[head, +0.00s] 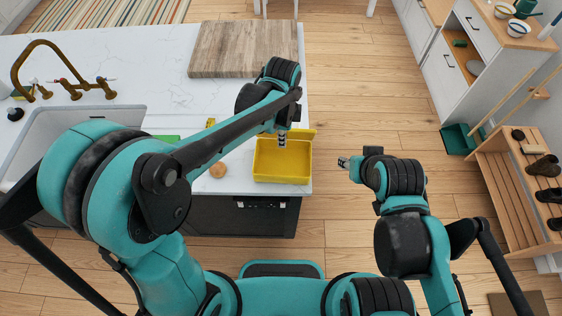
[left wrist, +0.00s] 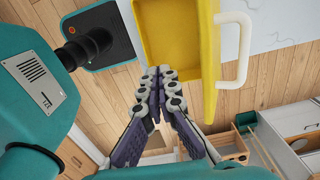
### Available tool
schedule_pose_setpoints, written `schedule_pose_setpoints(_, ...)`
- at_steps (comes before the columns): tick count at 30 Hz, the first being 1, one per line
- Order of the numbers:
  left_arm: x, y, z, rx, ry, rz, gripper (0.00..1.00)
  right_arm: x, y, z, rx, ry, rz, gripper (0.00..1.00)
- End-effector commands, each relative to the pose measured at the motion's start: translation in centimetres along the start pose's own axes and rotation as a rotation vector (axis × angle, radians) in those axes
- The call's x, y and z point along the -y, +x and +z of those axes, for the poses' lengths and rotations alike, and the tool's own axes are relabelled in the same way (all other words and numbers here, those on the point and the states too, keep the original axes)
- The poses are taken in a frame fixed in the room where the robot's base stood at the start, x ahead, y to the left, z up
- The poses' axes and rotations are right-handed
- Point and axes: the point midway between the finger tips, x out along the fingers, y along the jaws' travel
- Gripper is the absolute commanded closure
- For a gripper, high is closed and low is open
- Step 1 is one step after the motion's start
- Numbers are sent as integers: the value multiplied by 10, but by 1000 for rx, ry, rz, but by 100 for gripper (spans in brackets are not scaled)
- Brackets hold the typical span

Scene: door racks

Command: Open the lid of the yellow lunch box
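The yellow lunch box (head: 282,171) sits at the near right corner of the white counter. Its hollow inside faces up in the head view, and a raised yellow strip (head: 303,134) along its far edge looks like the lid standing up. In the left wrist view the yellow lunch box (left wrist: 174,45) shows large, with a white handle (left wrist: 240,50) on its right side. My left gripper (head: 282,142) points down over the far part of the box. Its fingertips (left wrist: 159,72) meet with nothing visible between them. My right gripper (head: 342,162) hangs over the floor, right of the counter; its fingers are too small to judge.
A wooden board (head: 243,49) lies at the back of the counter. A round tan item (head: 218,170) and a green item (head: 167,138) lie left of the box. The sink (head: 60,130) is at the left. A wooden rack (head: 505,185) stands at the right; the floor between is clear.

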Motion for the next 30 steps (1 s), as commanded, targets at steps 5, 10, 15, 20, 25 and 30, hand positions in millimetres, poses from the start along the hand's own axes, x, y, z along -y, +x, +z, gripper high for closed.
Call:
schedule_pose_setpoints(5,0,17,0,0,0,0,100,0,12,8,0,0,0,60)
schedule_pose_setpoints(10,0,18,0,0,0,0,100,0,12,9,0,0,0,60)
schedule_pose_setpoints(15,0,18,0,0,0,0,100,0,12,8,0,0,0,60)
schedule_pose_setpoints(20,4,18,0,0,0,0,100,0,12,9,0,0,0,60)
schedule_pose_setpoints(25,11,18,0,0,0,0,100,0,13,9,0,0,0,60)
schedule_pose_setpoints(30,18,18,0,0,-1,0,100,0,14,10,0,0,0,60)
